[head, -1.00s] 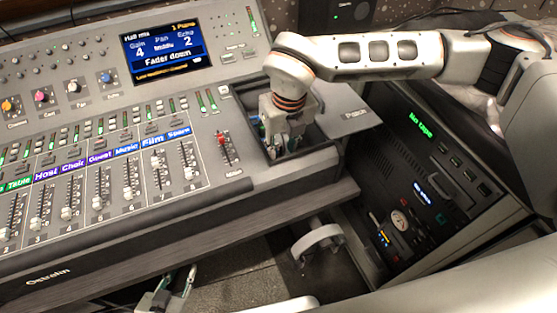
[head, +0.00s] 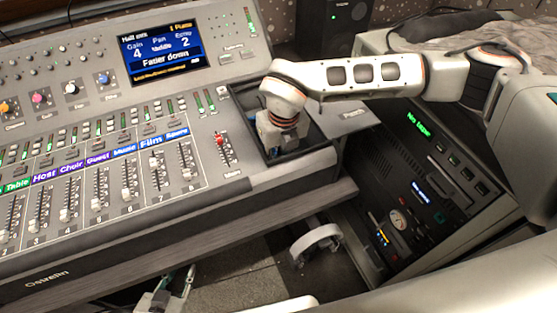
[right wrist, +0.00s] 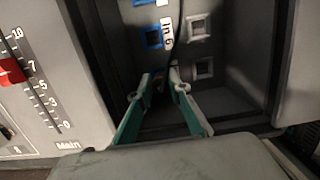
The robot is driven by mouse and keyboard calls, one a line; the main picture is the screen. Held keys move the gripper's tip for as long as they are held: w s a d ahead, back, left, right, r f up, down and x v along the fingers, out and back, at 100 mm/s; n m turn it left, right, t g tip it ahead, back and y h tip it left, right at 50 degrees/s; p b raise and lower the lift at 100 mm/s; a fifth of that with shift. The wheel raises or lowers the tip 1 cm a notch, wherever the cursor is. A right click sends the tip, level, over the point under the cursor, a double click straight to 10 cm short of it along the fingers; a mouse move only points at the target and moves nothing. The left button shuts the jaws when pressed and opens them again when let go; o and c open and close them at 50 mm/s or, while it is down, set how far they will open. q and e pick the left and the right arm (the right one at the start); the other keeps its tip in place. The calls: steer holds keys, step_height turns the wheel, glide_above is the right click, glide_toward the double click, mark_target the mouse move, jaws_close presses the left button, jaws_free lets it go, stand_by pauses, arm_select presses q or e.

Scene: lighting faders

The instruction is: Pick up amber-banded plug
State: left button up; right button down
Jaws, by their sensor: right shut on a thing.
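My right gripper (right wrist: 163,84) is shut on a small dark plug (right wrist: 160,86) inside the console's recessed bay (head: 309,142). The plug is mostly hidden between the fingertips, and I cannot make out an amber band on it. A dark cable (right wrist: 178,52) rises near the fingertips. In the head view the right gripper (head: 279,148) reaches down into the bay, with its fingertips hidden. My left gripper (head: 170,291) hangs low in front of the console, open and empty, its fingers apart.
In the right wrist view, a blue-edged socket (right wrist: 151,37) and pale-edged sockets (right wrist: 198,27) line the bay near the label In 6. A red fader (head: 221,140) stands left of the bay. A tape-deck rack (head: 415,180) and white headphones (head: 316,240) are at lower right.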

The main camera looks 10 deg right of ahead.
mark_target(278, 156)
steer(key=shift+r, duration=0.1)
step_height(278, 156, up, 23)
steer(key=p, duration=0.2)
stand_by(0.9)
steer(key=shift+w, duration=0.1)
